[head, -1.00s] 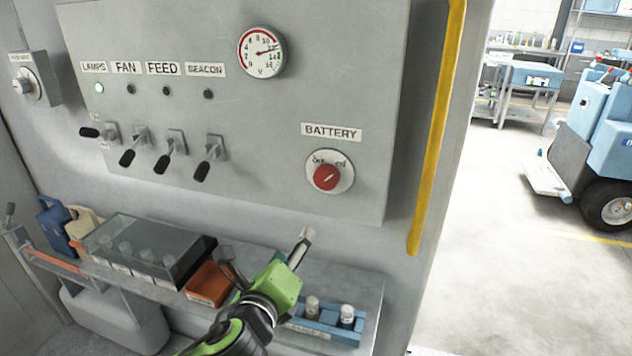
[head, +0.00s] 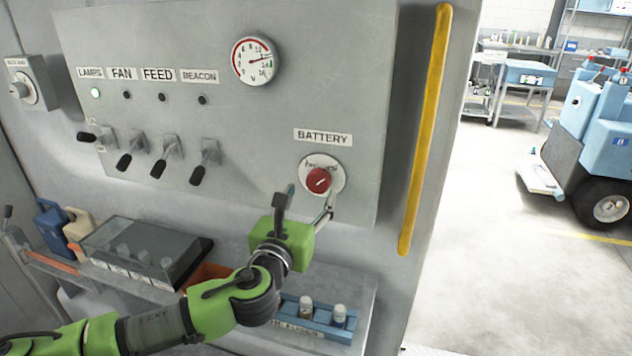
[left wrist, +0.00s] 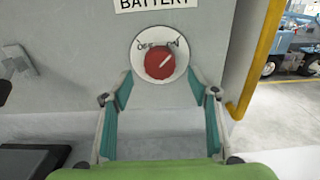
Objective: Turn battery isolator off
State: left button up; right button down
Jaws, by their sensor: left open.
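The battery isolator is a red round knob (head: 318,180) on a white disc at the lower right of the grey panel (head: 225,110), under the BATTERY label (head: 323,137). In the left wrist view the knob (left wrist: 159,65) shows a pale diagonal mark, pointing to the upper right, towards the right-hand word on the disc. The left word seems to read OFF. My left gripper (head: 308,203) is open and empty, just below and in front of the knob. In the left wrist view its fingers (left wrist: 160,87) are spread either side below the disc, apart from the knob. My right gripper is not in view.
Several toggle levers (head: 165,167) and a lit green lamp (head: 95,93) are left of the knob. A shelf below holds a clear-lidded box (head: 140,250) and a blue tray (head: 322,322). A yellow rail (head: 425,130) runs along the panel's right side.

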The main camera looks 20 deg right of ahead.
aim_at(317, 184)
pick_arm(q)
jog(key=shift+p+x, duration=0.3)
jog(key=shift+x, duration=2.45)
jog(key=c, duration=1.1)
